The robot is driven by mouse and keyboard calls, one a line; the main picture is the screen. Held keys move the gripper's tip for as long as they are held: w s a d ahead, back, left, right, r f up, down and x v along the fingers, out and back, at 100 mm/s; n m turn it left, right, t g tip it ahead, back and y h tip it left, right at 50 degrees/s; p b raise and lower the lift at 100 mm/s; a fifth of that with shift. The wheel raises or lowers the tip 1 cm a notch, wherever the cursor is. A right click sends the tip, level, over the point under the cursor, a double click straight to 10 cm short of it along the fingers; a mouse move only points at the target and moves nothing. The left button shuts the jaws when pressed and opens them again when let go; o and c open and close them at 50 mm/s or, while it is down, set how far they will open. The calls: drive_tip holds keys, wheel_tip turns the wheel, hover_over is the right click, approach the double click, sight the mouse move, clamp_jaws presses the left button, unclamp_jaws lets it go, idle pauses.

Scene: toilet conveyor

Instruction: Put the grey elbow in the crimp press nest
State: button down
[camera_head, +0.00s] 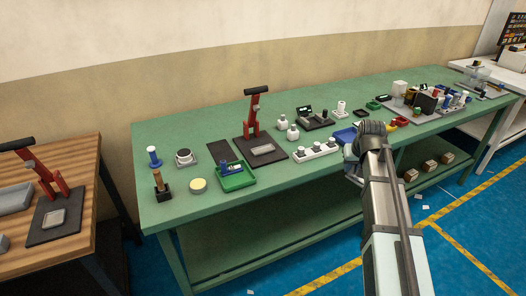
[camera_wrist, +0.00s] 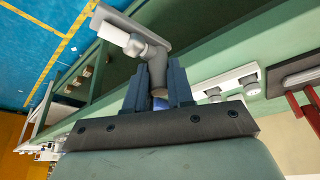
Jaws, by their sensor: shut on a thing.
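In the wrist view my gripper (camera_wrist: 158,84) is shut on a grey part, which looks like the grey elbow (camera_wrist: 146,48). A grey bar and a pale stub stick out past its fingertips to the upper left. In the head view my gripper and the part are mostly hidden behind my arm, at the front edge of the green bench. The crimp press (camera_head: 254,112) has a red frame and black handle. Its nest (camera_head: 263,150) is a light grey block on a dark base plate, left of my arm. The nest looks empty. The press shows partly at the wrist view's right edge (camera_wrist: 312,98).
A white rack with several round holders (camera_head: 316,153) stands between press and arm. A green tray with a blue part (camera_head: 236,181) stands in front of the press. White bottles (camera_head: 292,132) stand right of it. A second red press (camera_head: 47,185) is on the wooden table.

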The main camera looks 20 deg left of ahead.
drive_tip(key=w+a+r+n+g+y, duration=0.1)
drive_tip(key=w+a+r+n, duration=0.15)
drive_tip(key=a+r, duration=0.8)
drive_tip(key=w+a+r+n+g+y, duration=0.15)
drive_tip(key=a+r+n, duration=0.4)
drive_tip(key=a, duration=0.85)
drive_tip(key=w+a+r+n, duration=0.1)
drive_tip(key=w+a+r, duration=0.2)
drive_tip(key=a+r, duration=0.9)
drive_tip(key=s+f+n, duration=0.1)
drive_tip(key=f+n, duration=0.1)
drive_tip(key=f, duration=0.7)
drive_tip(key=f+n+g, duration=0.1)
drive_tip(key=f+n, duration=0.1)
drive_tip(key=f, duration=0.8)
drive_tip(key=s+f+n+g+y, duration=0.1)
drive_tip(key=f+n, duration=0.1)
drive_tip(key=f, duration=0.8)
drive_tip(key=shift+s+a+f, duration=0.1)
drive_tip(key=shift+s+a, duration=0.15)
drive_tip(key=shift+s, duration=0.1)
drive_tip(key=c, duration=1)
unclamp_jaws()
drive_tip(key=shift+f, duration=0.1)
